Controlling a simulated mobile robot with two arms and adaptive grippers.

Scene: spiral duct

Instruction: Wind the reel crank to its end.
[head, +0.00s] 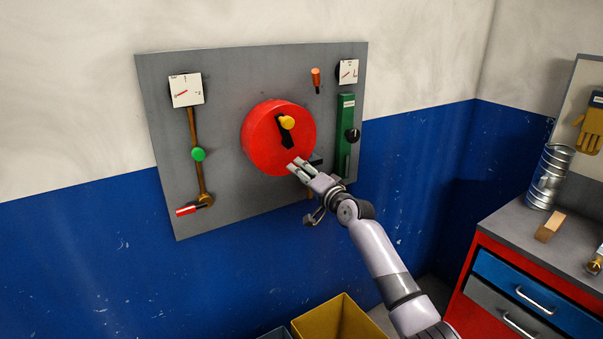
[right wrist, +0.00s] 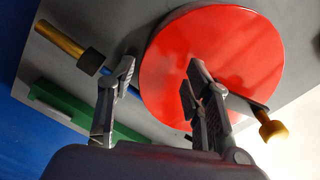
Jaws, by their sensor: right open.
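The reel is a red disc (head: 262,145) on a grey wall panel (head: 225,200). Its black crank arm (head: 285,138) carries a yellow knob (head: 287,122), which stands above the arm in the head view. The right wrist view shows the red disc (right wrist: 225,45) behind my fingers and the yellow knob (right wrist: 274,132) at right, outside them. My right gripper (head: 296,166) is open at the disc's lower right edge, below the knob and apart from it. The space between its fingers (right wrist: 160,85) holds nothing. Whether a finger touches the disc, I cannot tell. My left gripper is not in view.
A green slide housing (head: 345,125) with a black knob is right of the reel. An orange handle (head: 316,78) is above right. A yellow bin (head: 340,320) stands below; a drawer cabinet (head: 495,225) is at right.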

